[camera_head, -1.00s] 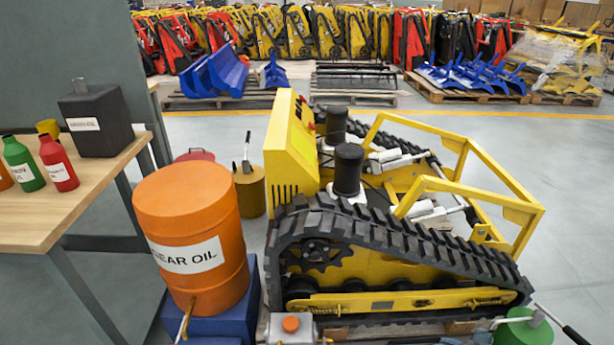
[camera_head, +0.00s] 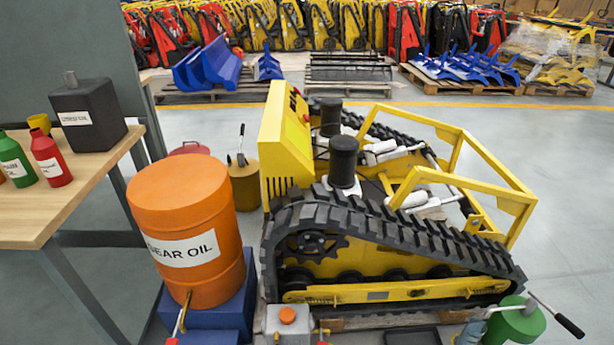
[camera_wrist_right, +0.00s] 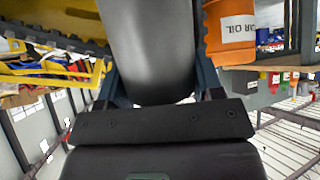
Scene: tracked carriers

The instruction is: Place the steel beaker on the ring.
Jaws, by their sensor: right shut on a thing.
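In the right wrist view my right gripper (camera_wrist_right: 157,95) is shut on a smooth dark grey cylinder, which I take for the steel beaker (camera_wrist_right: 152,45). It fills the space between the two fingers, and its far end runs out of the top of the picture. Neither my right gripper nor this beaker can be made out in the head view. My left gripper shows in neither view. I cannot pick out the ring in either view.
A yellow tracked carrier (camera_head: 288,145) with black tracks fills the middle. An orange gear oil drum (camera_head: 188,215) stands on a blue base (camera_head: 238,305) to its left. A wooden bench (camera_head: 85,205) holds bottles. A green can (camera_head: 520,325) stands front right. Open floor lies behind.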

